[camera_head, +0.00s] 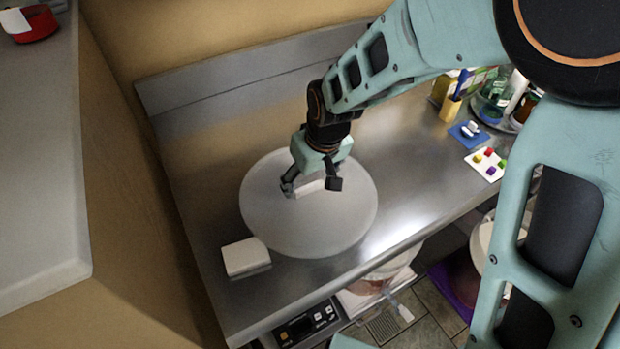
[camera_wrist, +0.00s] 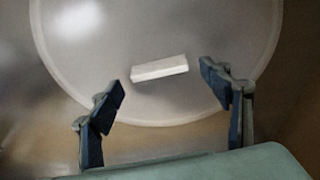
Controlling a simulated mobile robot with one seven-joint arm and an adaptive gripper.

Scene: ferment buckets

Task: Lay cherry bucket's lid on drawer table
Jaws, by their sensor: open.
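A round, pale translucent lid (camera_head: 308,225) with a white bar handle (camera_head: 309,188) lies flat on the steel drawer table (camera_head: 205,205). My gripper (camera_head: 311,188) is over the lid, with its fingers spread on either side of the handle. In the wrist view the lid (camera_wrist: 165,35) fills the upper middle, and its handle (camera_wrist: 159,68) lies between and slightly beyond the open fingertips of my gripper (camera_wrist: 160,80). No finger visibly touches the handle. A bucket (camera_head: 385,268) stands on the floor below the table's front edge, partly hidden by it; I cannot tell its contents.
A small white block (camera_head: 246,257) sits beside the lid at the table's front left. A white board with coloured cubes (camera_head: 486,163), a blue mat (camera_head: 468,133) and bottles stand at the right. Another bucket (camera_head: 484,240) is partly behind my arm.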

